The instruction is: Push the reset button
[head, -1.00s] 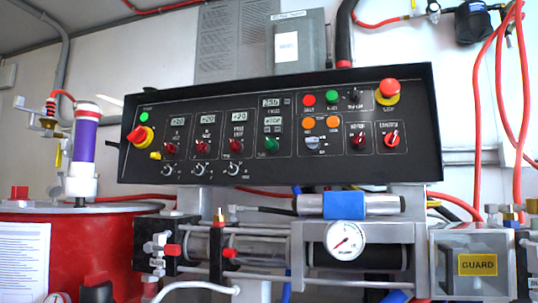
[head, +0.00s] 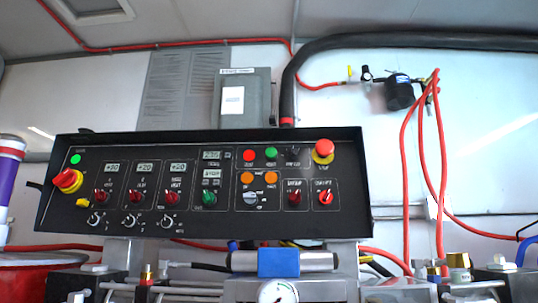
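A black control panel (head: 150,190) spans the left and middle of the head view. Its right part has a small red button (head: 250,155) and a green button (head: 271,153) side by side. Below them are two orange buttons (head: 247,178). The labels are too small to read, so I cannot tell which one is the reset button. A large red mushroom button (head: 324,147) on a yellow base sits at the panel's upper right. Neither of my grippers is in view.
Several red, black and green knobs, small displays and a red-and-yellow rotary switch (head: 68,181) share the panel. Below are pipes, a blue-banded cylinder (head: 279,262) and a gauge (head: 277,292). Red hoses (head: 407,190) hang at the right. The space before the panel looks clear.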

